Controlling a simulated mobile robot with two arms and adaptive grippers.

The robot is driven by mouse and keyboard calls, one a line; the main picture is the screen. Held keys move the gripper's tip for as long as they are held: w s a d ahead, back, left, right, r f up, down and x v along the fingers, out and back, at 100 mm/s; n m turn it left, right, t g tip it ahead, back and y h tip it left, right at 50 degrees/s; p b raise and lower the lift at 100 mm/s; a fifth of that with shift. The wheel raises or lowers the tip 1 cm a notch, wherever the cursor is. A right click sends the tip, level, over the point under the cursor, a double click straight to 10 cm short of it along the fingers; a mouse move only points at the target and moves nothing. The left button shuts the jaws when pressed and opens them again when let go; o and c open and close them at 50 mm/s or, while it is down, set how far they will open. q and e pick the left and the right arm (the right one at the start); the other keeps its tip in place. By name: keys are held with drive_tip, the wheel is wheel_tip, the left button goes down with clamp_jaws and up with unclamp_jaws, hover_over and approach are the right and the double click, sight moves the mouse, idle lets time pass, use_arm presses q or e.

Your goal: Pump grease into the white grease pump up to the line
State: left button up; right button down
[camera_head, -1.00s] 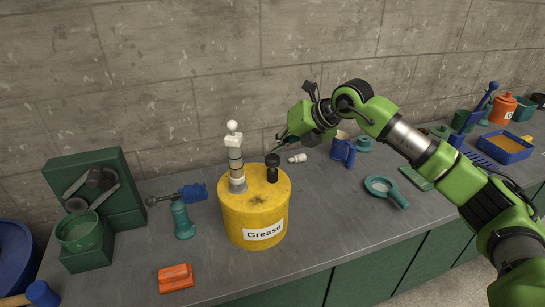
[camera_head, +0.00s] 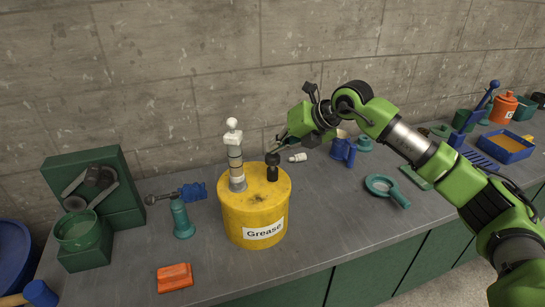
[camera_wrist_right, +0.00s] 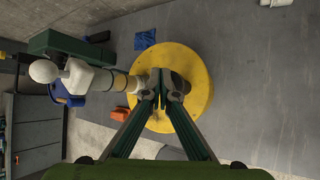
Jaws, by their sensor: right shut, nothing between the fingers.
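The white grease pump (camera_head: 236,165) stands upright on the yellow grease drum (camera_head: 255,215), at the left of its lid. It has a white ball on top and a grey and tan banded body; no fill line is readable. In the right wrist view the pump (camera_wrist_right: 95,78) lies left of my fingers, over the yellow drum (camera_wrist_right: 195,110). A black knob (camera_head: 272,172) stands on the lid beside the pump. My right gripper (camera_head: 277,147) is shut and empty, its tips at the knob's top; contact cannot be told. My left gripper is not in view.
An orange block (camera_head: 174,277) lies in front. A small white piece (camera_head: 298,157) lies behind right, near a blue mug (camera_head: 343,150).

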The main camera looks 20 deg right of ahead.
sight(275, 156)
drive_tip(key=shift+f+b, duration=1.05)
drive_tip(key=shift+f, duration=0.25)
idle(1.1)
drive_tip(key=shift+r, duration=0.1)
drive_tip(key=shift+r+p, duration=0.9)
drive_tip(key=shift+r, duration=0.75)
drive_tip(key=shift+r+p, duration=1.55)
drive_tip(key=shift+r, duration=1)
drive_tip(key=shift+f, duration=0.1)
